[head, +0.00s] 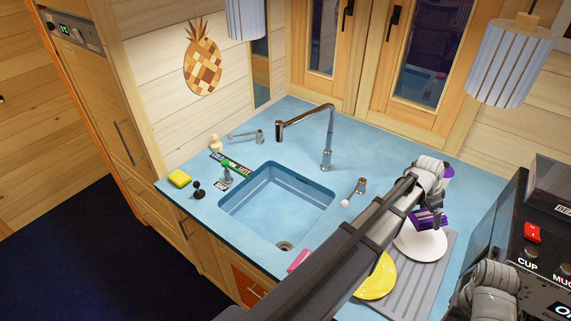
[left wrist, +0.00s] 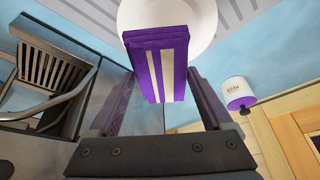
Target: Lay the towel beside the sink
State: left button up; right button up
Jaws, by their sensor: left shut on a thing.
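The towel (head: 428,220) is a folded purple bundle with pale stripes. My left gripper (head: 432,207) is shut on it and holds it over the right part of the counter, in front of a white plate. In the left wrist view the towel (left wrist: 158,66) hangs between the two dark fingers (left wrist: 160,103). The blue sink (head: 262,198) is set into the blue counter (head: 375,143), left of my left arm, which hides part of the counter. My right gripper cannot be made out.
The white plate (head: 428,248) and a yellow plate (head: 378,284) are on the grey ribbed drainer (head: 410,290). A tall faucet (head: 328,140) stands behind the sink. A yellow sponge (head: 180,179) lies left. A dark machine (head: 545,265) stands right.

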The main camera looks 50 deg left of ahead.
aim_at(200, 167)
jog(key=k+j+u, duration=0.1)
jog(key=k, duration=0.5)
jog(key=k+j, duration=0.1)
jog(key=j, duration=0.2)
jog(key=k+j, duration=0.15)
jog(key=k+j+u, duration=0.1)
jog(key=j, duration=0.3)
jog(key=j+u, duration=0.1)
jog(key=j, duration=0.75)
jog(key=i+j, duration=0.1)
jog(key=j, duration=0.75)
jog(key=i+j, duration=0.15)
jog(key=j, duration=0.15)
jog(key=i+j+u, duration=0.15)
jog(key=j, duration=0.2)
